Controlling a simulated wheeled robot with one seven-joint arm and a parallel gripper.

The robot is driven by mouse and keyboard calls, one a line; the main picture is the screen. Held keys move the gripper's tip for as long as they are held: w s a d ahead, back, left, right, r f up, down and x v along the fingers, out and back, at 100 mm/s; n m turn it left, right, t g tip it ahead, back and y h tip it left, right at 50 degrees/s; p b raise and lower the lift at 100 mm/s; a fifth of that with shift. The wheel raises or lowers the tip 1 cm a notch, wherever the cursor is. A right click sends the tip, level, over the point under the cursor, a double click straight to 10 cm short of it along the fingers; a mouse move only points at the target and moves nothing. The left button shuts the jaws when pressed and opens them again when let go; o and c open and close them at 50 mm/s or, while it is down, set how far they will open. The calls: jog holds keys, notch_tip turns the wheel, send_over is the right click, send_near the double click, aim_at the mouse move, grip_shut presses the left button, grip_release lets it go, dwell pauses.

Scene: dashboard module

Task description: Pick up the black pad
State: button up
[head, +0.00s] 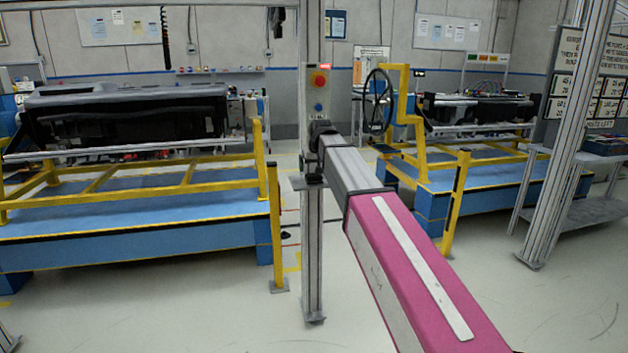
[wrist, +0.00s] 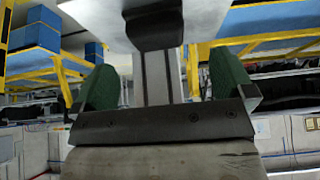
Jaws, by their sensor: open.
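In the wrist view my gripper (wrist: 164,78) is open, with two green fingers wide apart and nothing held between them. A dark, rounded block (wrist: 155,25) shows at the top centre of that view, beyond the gap between the fingers. It may be the black pad, but I cannot tell for sure. In the head view a small dark plate (head: 310,182) sits on the front of the metal post, below the control box; I cannot tell if it is the same thing. My fingers are not clearly seen in the head view.
The metal post (head: 314,260) stands upright on pale floor, with a control box (head: 318,90) bearing a red knob. Blue platforms with yellow rails (head: 275,215) hold dashboards (head: 130,118) to the left and right behind it. Another slanted post (head: 565,150) stands at right.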

aim_at(314, 175)
jog(key=shift+x, duration=2.95)
jog(key=shift+s+d, duration=0.15)
jog(key=c, duration=1)
